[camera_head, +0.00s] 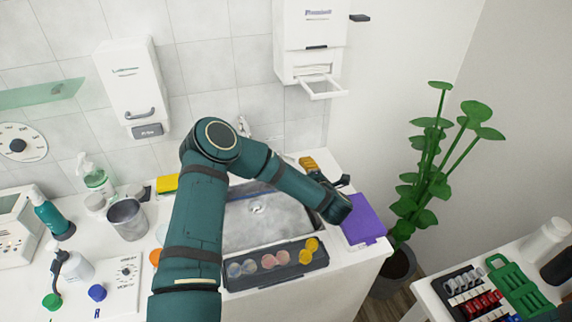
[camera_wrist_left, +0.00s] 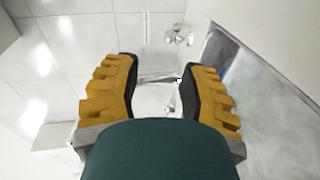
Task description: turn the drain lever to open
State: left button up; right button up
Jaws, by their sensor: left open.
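My left gripper (camera_head: 324,172) is beside the right end of the sink, partly hidden by its own wrist. In the left wrist view its yellow, dark-padded fingers (camera_wrist_left: 160,80) are open and apart. A thin grey lever-like bar (camera_wrist_left: 154,79) shows in the gap between the fingertips; I cannot tell whether it is the drain lever, how far off it is or whether it is touched. Chrome fittings (camera_wrist_left: 178,38) show beyond the fingers. The grey sink basin (camera_head: 240,232) has a round drain (camera_head: 257,209). A chrome tap (camera_head: 243,127) shows partly behind my arm. My right gripper is not in view.
A purple cloth or pad (camera_head: 364,219) lies right of the sink. A dark tray (camera_head: 245,279) with colored round pieces lies in front. A metal cup (camera_head: 128,220) and bottles (camera_head: 52,216) stand left. A plant (camera_head: 430,185) stands right. Dispensers (camera_head: 133,85) hang on the wall.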

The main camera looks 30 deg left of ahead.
aim_at(290, 159)
pick_arm(q)
jog(key=b+x, duration=0.1)
jog(key=x, duration=0.3)
jog(key=f+b+x, duration=0.1)
jog(key=x, duration=0.4)
jog(key=f+b+x, duration=0.1)
jog(key=x, duration=0.3)
jog(key=shift+f, duration=0.2)
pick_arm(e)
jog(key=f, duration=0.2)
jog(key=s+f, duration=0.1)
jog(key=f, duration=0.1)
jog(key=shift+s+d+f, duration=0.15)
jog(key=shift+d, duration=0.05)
